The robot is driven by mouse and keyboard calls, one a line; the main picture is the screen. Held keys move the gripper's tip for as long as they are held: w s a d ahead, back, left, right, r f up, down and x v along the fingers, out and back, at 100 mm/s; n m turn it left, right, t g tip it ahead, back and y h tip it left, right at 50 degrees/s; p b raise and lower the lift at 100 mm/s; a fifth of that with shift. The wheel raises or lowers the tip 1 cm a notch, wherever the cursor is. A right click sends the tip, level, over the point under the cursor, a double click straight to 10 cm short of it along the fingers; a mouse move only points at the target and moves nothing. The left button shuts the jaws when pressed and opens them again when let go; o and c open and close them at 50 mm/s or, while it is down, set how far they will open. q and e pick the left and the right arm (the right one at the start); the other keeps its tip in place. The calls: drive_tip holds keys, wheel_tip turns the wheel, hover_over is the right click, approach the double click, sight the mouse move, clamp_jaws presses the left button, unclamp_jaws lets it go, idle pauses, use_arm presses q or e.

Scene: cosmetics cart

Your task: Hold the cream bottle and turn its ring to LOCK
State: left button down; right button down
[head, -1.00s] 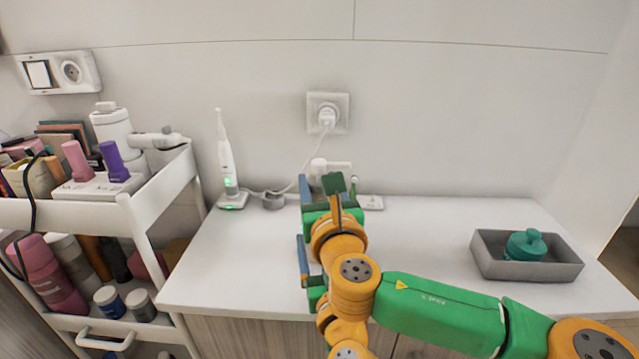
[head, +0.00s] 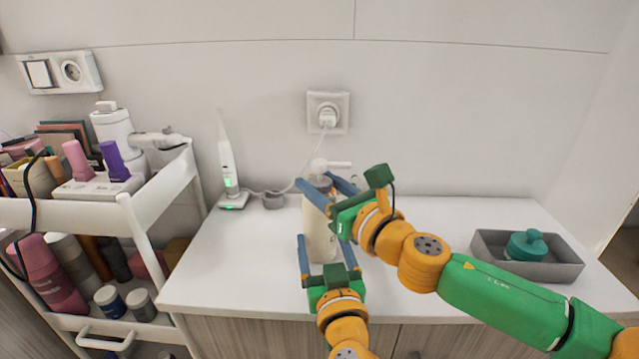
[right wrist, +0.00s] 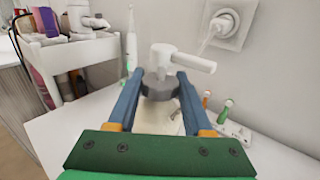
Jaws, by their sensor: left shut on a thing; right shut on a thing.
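The cream bottle (head: 319,232) stands upright on the white counter, pale with a white pump head (head: 330,165) whose spout points right. My left gripper (head: 326,256) is shut on the lower body of the bottle, one finger at each side. My right gripper (head: 326,187) is higher, shut around the neck from the front right. In the right wrist view its two blue fingers close on the grey ring (right wrist: 160,88) under the pump head. The ring's LOCK marking cannot be read, and the fingers partly hide the ring in the head view.
An electric toothbrush (head: 228,172) stands on its charger at the left, its cord running to a wall socket (head: 328,113). A cosmetics cart (head: 150,215) is at far left. A grey tray (head: 490,262) with a teal jar (head: 526,245) sits right; the counter before it is clear.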

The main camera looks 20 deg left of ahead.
drive_tip(key=shift+c, duration=1.5)
unclamp_jaws()
drive_tip(key=v, duration=1.2)
use_arm(q)
unclamp_jaws()
